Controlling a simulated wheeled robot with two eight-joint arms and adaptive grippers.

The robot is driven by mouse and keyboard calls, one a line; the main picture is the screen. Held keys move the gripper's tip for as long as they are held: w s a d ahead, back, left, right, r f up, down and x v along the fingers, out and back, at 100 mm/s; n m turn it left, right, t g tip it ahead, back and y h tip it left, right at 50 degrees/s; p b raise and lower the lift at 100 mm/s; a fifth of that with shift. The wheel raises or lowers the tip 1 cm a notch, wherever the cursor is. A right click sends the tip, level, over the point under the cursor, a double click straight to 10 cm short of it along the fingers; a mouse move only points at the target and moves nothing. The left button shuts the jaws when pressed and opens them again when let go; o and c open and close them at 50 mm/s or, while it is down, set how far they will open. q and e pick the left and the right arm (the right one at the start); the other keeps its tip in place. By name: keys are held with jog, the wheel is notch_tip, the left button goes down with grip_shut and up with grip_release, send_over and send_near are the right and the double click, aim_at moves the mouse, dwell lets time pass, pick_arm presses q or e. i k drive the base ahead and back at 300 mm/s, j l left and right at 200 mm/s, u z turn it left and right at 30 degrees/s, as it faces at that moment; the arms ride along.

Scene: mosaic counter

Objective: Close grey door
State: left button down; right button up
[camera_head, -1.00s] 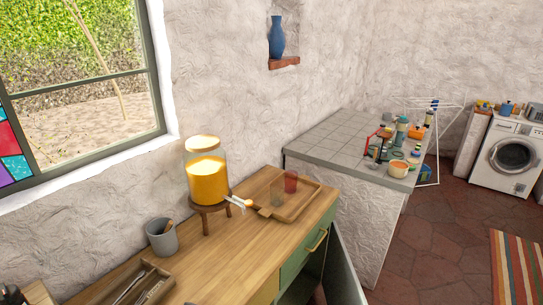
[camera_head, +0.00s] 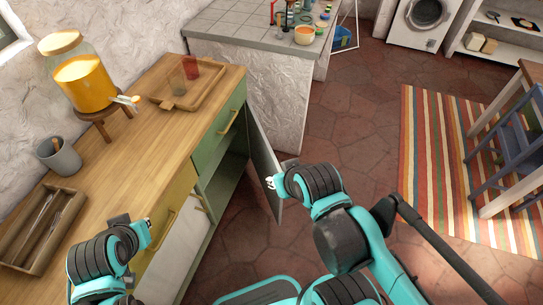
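The grey door (camera_head: 262,150) stands open at the right end of the wooden-topped counter, swung out from the green cabinet (camera_head: 222,180), whose dark inside shows. Its outer edge points toward me. My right gripper (camera_head: 279,178) is at the lower outer part of the door. It overlaps the door in the picture; I cannot tell if they touch, and its fingers are too hidden to read. My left gripper (camera_head: 142,232) is in front of the counter near the yellow drawer. Its fingers do not show clearly.
The wooden counter (camera_head: 150,120) bears a juice dispenser (camera_head: 82,82), a tray (camera_head: 208,88), a grey cup (camera_head: 58,157) and a cutlery box (camera_head: 40,228). A striped rug (camera_head: 425,150) and blue chair (camera_head: 520,140) are at right. Stone floor (camera_head: 340,120) beyond the door is clear.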

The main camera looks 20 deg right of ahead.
aim_at(266, 165)
jog(key=l+u, duration=0.15)
jog(key=l, duration=0.55)
jog(key=l+u, duration=0.15)
jog(key=l, duration=0.6)
jog(key=l+u, duration=0.2)
jog(key=l, duration=0.5)
jog(key=k+l+u, duration=0.15)
jog(key=l, duration=0.5)
jog(key=k+l+z, duration=0.15)
jog(key=l, duration=0.3)
